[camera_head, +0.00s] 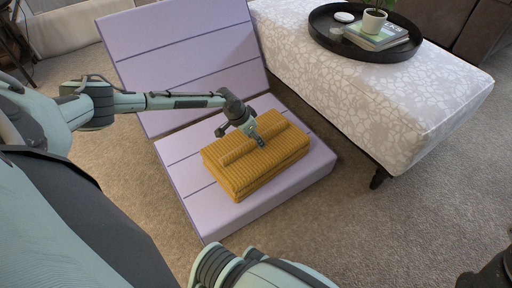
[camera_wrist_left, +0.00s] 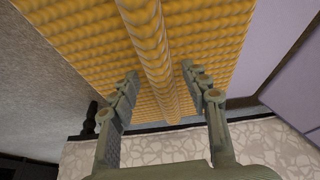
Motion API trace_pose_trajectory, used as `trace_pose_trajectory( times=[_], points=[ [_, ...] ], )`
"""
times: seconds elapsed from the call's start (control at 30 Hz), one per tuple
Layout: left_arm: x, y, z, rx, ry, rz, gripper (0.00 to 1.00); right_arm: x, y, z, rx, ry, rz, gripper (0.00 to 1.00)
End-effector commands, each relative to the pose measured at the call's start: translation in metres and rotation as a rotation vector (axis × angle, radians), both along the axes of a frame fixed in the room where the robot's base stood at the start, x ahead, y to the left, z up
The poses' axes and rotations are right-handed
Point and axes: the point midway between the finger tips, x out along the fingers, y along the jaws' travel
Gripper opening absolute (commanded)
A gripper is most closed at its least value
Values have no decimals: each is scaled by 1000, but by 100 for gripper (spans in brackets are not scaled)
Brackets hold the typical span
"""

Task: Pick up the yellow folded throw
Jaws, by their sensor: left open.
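The yellow folded throw (camera_head: 240,177) is a thick, ribbed, mustard-coloured stack on the lilac folding cushion (camera_head: 300,182), with a raised roll or ridge along its top. My left gripper (camera_head: 257,138) is open, at the top of the throw near that ridge. In the left wrist view the throw (camera_wrist_left: 80,40) fills the upper middle, and its ridge runs between the two spread fingers of the left gripper (camera_wrist_left: 160,72). I cannot tell whether the fingertips touch the cloth. My right gripper's fingers do not show; part of my right arm is at the bottom of the head view.
A pale patterned ottoman (camera_head: 385,100) stands to the right, with a dark round tray (camera_head: 322,38) holding books (camera_head: 376,36) and a potted plant (camera_head: 373,20). The cushion's lilac back panel (camera_head: 185,55) leans behind the throw. Carpet (camera_head: 350,235) is clear at the front right.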

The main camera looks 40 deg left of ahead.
Motion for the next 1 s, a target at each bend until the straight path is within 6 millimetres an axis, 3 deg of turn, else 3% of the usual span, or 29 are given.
trace_pose_trajectory(
  times=[0.23, 0.6, 1.0],
  points=[
    [1, 0, 0, 0, 0, 0, 45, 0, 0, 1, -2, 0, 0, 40],
    [0, 0, 0, 0, 0, 0, 0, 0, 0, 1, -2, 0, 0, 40],
    [2, 0, 2, -1, -5, 0, 0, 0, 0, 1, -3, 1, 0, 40]
  ],
)
